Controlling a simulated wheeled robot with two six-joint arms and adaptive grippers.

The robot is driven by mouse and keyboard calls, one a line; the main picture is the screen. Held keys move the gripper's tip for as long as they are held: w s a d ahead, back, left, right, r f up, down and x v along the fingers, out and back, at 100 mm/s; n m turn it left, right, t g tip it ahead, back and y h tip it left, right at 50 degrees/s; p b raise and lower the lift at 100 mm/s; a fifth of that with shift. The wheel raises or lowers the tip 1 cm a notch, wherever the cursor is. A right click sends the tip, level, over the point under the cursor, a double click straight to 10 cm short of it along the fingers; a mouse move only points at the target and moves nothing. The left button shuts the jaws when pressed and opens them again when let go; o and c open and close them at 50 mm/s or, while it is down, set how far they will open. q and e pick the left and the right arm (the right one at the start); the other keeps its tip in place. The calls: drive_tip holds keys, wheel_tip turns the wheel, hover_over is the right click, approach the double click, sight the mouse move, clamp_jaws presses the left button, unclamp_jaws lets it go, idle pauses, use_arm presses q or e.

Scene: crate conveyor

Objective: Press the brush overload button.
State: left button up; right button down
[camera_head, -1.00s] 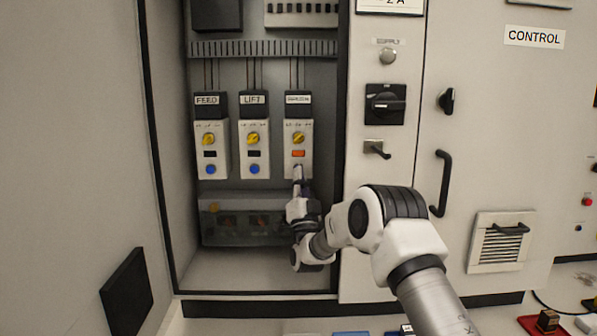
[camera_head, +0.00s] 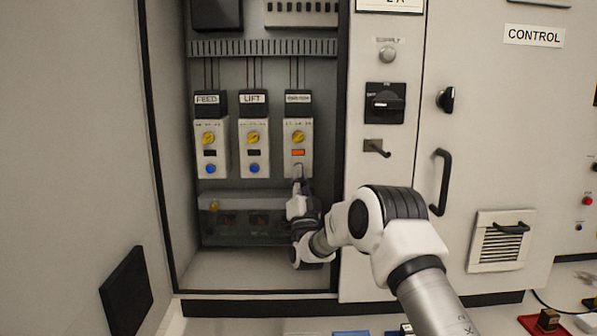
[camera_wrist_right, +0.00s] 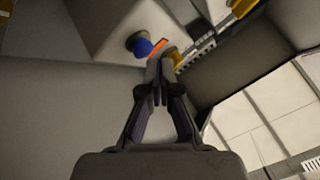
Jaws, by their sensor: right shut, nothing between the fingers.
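The third overload unit (camera_head: 298,136) hangs at the right of a row of three in the open cabinet. Its label is too blurred to read. It has a yellow dial (camera_head: 298,138) and a lit orange window (camera_head: 298,153). My right gripper (camera_head: 297,170) is shut and empty, its tips at the unit's lower front, where they hide any button. I cannot tell whether they touch. In the right wrist view, the shut fingertips (camera_wrist_right: 159,66) overlap an orange strip (camera_wrist_right: 158,48), with a blue button (camera_wrist_right: 139,44) just left of them. My left gripper is out of view.
The FEED unit (camera_head: 209,140) and LIFT unit (camera_head: 254,140) stand to the left, each with a blue button and a dark window. A clear-covered box (camera_head: 224,222) sits below. The cabinet's right edge and a lever (camera_head: 377,149) are close to my right arm.

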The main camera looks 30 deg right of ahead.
drive_tip(key=shift+w+d, duration=0.1)
drive_tip(key=shift+w, duration=0.1)
drive_tip(key=shift+w+d+b, duration=0.25)
drive_tip(key=shift+w+b, duration=0.1)
idle(0.7)
drive_tip(key=shift+s+a, duration=0.5)
drive_tip(key=shift+s, duration=0.2)
drive_tip(key=shift+s+a+b, duration=0.25)
drive_tip(key=shift+s+a, duration=0.2)
drive_tip(key=shift+s, duration=0.25)
drive_tip(key=shift+s+a+b, duration=0.25)
drive_tip(key=shift+s+a, duration=0.15)
drive_tip(key=shift+s, duration=0.35)
drive_tip(key=shift+s+a+b, duration=0.25)
drive_tip(key=shift+s+a, duration=0.2)
drive_tip(key=shift+s, duration=0.25)
